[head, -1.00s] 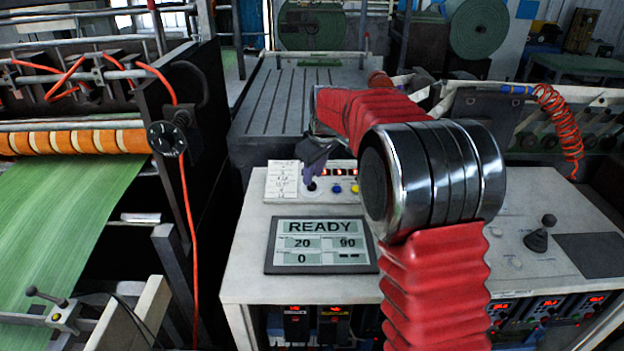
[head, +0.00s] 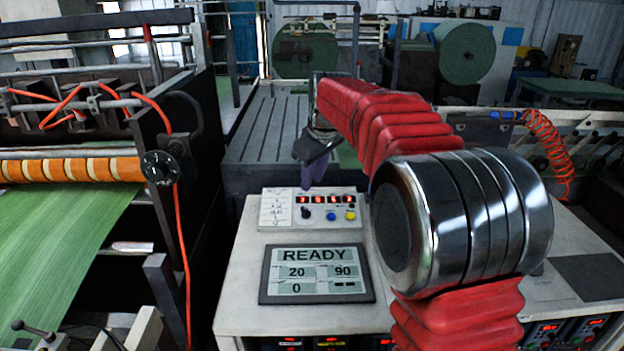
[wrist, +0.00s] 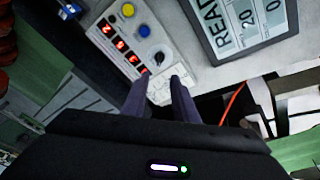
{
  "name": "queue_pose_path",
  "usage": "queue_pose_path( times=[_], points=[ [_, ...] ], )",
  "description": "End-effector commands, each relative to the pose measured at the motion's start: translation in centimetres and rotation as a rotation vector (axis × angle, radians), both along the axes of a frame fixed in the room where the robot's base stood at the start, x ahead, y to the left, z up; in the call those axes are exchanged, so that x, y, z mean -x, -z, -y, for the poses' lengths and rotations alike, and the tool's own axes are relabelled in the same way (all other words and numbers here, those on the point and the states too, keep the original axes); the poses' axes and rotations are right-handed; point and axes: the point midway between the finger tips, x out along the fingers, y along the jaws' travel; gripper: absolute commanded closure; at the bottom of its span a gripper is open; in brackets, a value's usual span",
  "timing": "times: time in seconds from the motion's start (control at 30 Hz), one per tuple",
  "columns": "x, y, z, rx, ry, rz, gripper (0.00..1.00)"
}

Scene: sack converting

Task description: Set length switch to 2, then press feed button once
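A small white control box (head: 268,222) stands at the back of the console, with a row of red lit digits (head: 325,199). On its face are a black knob (head: 306,213), a blue button (head: 331,216) and a yellow button (head: 350,215). The knob's pointer setting is too small to read. My gripper (head: 314,178) hangs above the box, clear of the knob. In the wrist view its two purple fingers (wrist: 162,84) are apart with nothing between them. The black knob (wrist: 158,58) shows just beyond the fingertips there.
A screen (head: 317,273) in front of the box reads READY, 20, 90 and 0. A label card (head: 275,207) covers the box's left part. To the left, a machine carries a green web (head: 60,240) past an orange roller (head: 70,169).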

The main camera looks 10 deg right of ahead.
Motion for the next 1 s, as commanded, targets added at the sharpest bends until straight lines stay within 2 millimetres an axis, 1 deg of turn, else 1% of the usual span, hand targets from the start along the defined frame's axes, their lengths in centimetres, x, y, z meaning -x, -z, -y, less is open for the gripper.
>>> queue_pose_path(
  times=[0.03, 0.37, 1.0],
  points=[
    [0.0, 0.01, 0.0, 0.0, 0.0, 0.0, 0.77],
    [-0.01, 0.03, -0.02, 0.0, 0.0, 0.0, 1.0],
    [-0.01, 0.03, 0.0, 0.0, 0.0, 0.0, 1.0]
  ],
)
